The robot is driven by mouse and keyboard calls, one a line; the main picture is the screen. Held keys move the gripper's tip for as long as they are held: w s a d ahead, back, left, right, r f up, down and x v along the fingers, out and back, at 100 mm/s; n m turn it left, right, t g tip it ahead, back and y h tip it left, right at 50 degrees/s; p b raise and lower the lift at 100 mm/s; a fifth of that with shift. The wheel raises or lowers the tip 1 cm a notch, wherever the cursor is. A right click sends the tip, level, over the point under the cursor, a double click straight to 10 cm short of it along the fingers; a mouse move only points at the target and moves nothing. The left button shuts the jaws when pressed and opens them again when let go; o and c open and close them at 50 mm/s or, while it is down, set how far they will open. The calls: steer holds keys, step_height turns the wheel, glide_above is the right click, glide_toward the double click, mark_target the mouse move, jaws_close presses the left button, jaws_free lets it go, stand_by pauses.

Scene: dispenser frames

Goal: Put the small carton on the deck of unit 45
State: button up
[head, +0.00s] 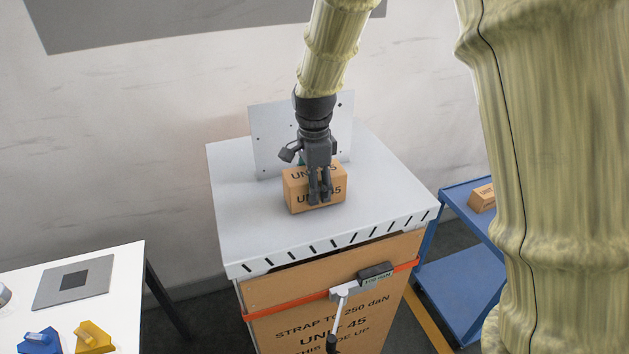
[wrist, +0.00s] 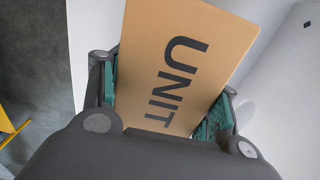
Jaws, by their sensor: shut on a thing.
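The small carton (head: 299,197) is a brown box with "UNIT 45" lettering. In the head view it is at the white deck (head: 238,226) on top of unit 45 (head: 327,321), in front of an upright grey plate (head: 268,133). My gripper (head: 319,198) comes down over the carton with its fingers on it. In the wrist view the carton (wrist: 190,60) stands between the green-padded fingers (wrist: 160,105), with "UNIT" readable. My gripper is shut on the carton. I cannot tell whether the carton's underside touches the deck.
An orange strap (head: 290,301) with a tensioner (head: 360,283) runs around unit 45. A white table (head: 125,272) at the left holds a grey plate and yellow and blue parts. A blue cart (head: 452,275) at the right carries another small box (head: 481,197).

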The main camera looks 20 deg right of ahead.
steer(key=shift+f, duration=0.25)
steer(key=shift+f, duration=0.1)
steer(key=o, duration=1.3)
steer(key=shift+r+b, duration=2.7)
steer(key=shift+r, duration=3.45)
